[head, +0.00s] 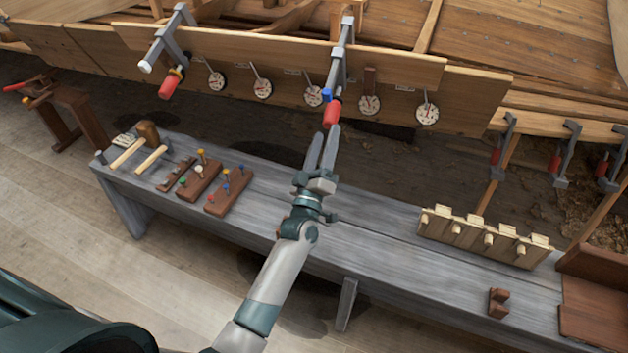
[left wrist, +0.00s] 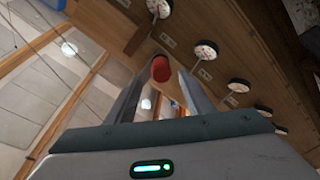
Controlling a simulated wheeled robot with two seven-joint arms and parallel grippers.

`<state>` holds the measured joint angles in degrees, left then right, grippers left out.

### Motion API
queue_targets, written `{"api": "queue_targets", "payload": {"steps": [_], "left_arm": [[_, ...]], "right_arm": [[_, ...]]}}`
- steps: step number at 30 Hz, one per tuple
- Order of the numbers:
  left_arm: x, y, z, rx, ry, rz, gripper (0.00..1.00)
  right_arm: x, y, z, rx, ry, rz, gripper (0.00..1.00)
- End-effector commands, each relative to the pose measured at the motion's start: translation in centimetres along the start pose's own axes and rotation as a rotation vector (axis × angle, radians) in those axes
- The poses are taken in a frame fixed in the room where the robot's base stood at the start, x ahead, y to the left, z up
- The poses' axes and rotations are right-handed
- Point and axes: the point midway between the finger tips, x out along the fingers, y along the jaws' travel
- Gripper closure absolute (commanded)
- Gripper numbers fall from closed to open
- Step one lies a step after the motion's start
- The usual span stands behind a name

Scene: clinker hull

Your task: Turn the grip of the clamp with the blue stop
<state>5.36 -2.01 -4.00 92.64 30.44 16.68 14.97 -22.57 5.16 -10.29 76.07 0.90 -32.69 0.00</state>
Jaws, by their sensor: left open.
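The clamp (head: 339,55) with the blue stop (head: 327,94) hangs on the upper plank of the hull, right of the picture's middle. Its red grip (head: 332,112) points down, below the blue stop. My left gripper (head: 326,134) is open just below this grip, fingers pointing up at it. In the left wrist view the round end of the red grip (left wrist: 161,69) shows between the two fingertips, nearer the left finger. No contact shows, and I cannot tell how far it reaches between the fingers. The blue stop is hidden there. My right gripper is not in view.
Several round dials (head: 369,105) line the plank. Below is a grey bench (head: 360,215) with pegged blocks (head: 229,192), mallets and a wooden rack (head: 485,238). More clamps hang at right.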

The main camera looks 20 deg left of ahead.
Motion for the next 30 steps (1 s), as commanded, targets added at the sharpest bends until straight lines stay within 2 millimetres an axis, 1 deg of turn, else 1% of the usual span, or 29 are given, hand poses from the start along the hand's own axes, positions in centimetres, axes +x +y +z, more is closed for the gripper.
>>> {"api": "queue_targets", "payload": {"steps": [1,3,9,15,21,30], "left_arm": [[-1.3,-0.2,0.2,-0.001,-0.001,-0.001,0.52],[-2.7,-0.2,0.1,-0.001,-0.001,-0.001,0.52],[-6.7,-0.2,0.1,0.000,-0.002,-0.001,0.52],[-9.7,-0.1,0.1,0.001,-0.002,-0.001,0.52],[-11.0,0.0,0.0,0.000,0.000,0.000,0.52],[-11.1,0.0,0.0,0.000,0.000,0.001,0.52]], "right_arm": [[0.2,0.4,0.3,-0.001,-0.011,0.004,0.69],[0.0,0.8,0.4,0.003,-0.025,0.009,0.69],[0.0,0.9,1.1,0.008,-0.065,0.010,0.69],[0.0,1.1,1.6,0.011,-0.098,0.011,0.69],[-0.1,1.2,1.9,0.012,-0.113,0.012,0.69],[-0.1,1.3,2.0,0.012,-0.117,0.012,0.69]]}}
